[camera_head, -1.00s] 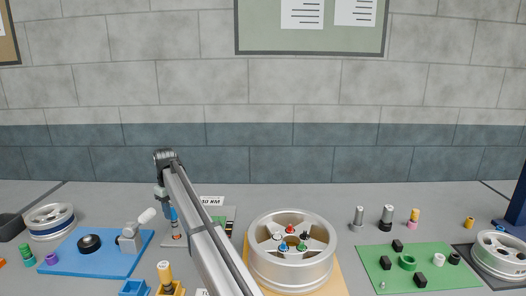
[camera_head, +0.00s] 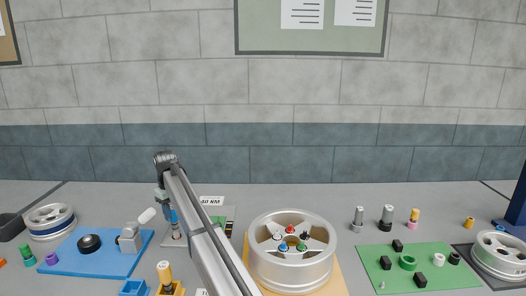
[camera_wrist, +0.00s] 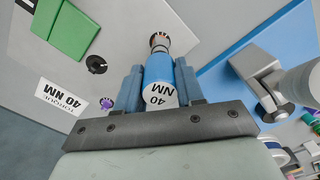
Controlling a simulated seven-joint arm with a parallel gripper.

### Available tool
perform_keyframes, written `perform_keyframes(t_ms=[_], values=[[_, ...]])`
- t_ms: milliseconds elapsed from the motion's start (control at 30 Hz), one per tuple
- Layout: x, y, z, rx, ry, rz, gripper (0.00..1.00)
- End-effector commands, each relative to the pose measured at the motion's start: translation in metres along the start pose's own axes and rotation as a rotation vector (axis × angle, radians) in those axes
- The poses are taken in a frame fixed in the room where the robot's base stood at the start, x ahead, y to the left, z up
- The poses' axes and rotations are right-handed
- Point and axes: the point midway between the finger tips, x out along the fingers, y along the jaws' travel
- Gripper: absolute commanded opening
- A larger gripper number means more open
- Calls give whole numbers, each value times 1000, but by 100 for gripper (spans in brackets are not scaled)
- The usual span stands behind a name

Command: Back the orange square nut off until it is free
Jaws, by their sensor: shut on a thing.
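My gripper (camera_wrist: 158,78) is shut on a blue cylindrical tool (camera_wrist: 159,72) marked 40 NM, one finger on each side of it. In the head view the blue tool (camera_head: 174,216) hangs below the arm's end, over the left part of a light grey plate (camera_head: 186,243). At the tool's far end, the wrist view shows a small silver and reddish-orange part (camera_wrist: 159,40) against the plate. I cannot tell whether this is the orange square nut or how it sits. No other square orange nut is clearly visible.
A green block (camera_wrist: 74,32), a black knob (camera_wrist: 96,64) and a 40 NM torque label (camera_wrist: 62,97) lie near the tool. A blue board (camera_head: 75,258) with a grey fixture (camera_head: 130,240) stands left. A silver wheel (camera_head: 291,275) stands right of my arm.

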Motion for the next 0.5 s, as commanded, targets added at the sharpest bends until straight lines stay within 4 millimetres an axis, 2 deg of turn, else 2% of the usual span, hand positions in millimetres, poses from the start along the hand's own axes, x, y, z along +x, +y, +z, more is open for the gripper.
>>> perform_keyframes(t_ms=[67,100,367,500], values=[[1,0,0,0,0,0,0],[1,0,0,0,0,0,41],[1,0,0,0,0,0,66],[1,0,0,0,0,0,67]])
